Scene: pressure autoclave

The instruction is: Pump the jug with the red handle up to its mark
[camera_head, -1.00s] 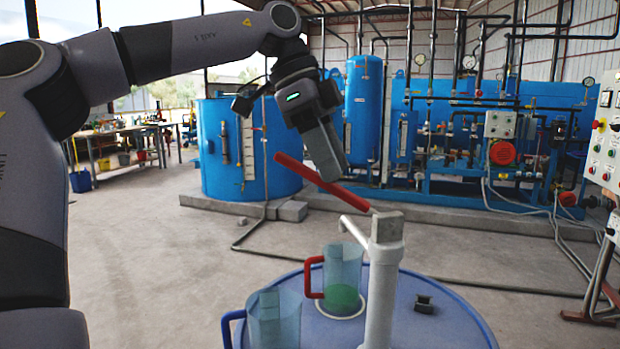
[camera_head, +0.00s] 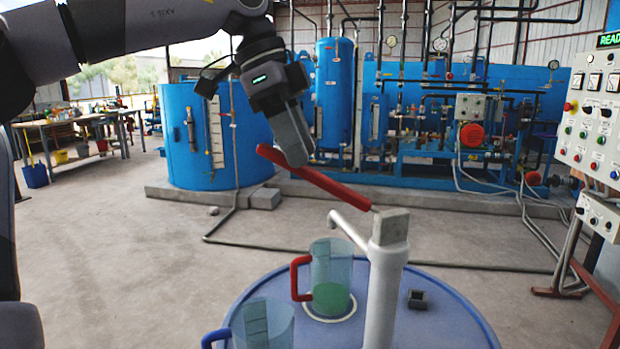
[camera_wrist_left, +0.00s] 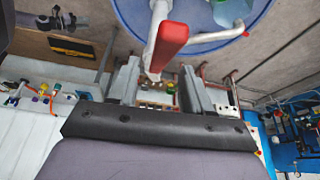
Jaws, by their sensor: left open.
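The jug with the red handle (camera_head: 330,270) stands upright on the round blue table under the spout of a pale pump (camera_head: 384,285). Green liquid fills its lower part; I cannot make out its mark. The pump's red lever (camera_head: 330,187) slants up to the left from the pump head. My left gripper (camera_head: 297,160) is open at the lever's upper part. In the left wrist view the red lever (camera_wrist_left: 171,42) shows just ahead of the gap between the open fingers (camera_wrist_left: 160,75); I cannot tell whether they touch it. My right gripper is out of view.
A jug with a blue handle (camera_head: 264,325) stands at the table's near left. A small dark block (camera_head: 417,299) lies right of the pump on the blue table (camera_head: 455,310).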

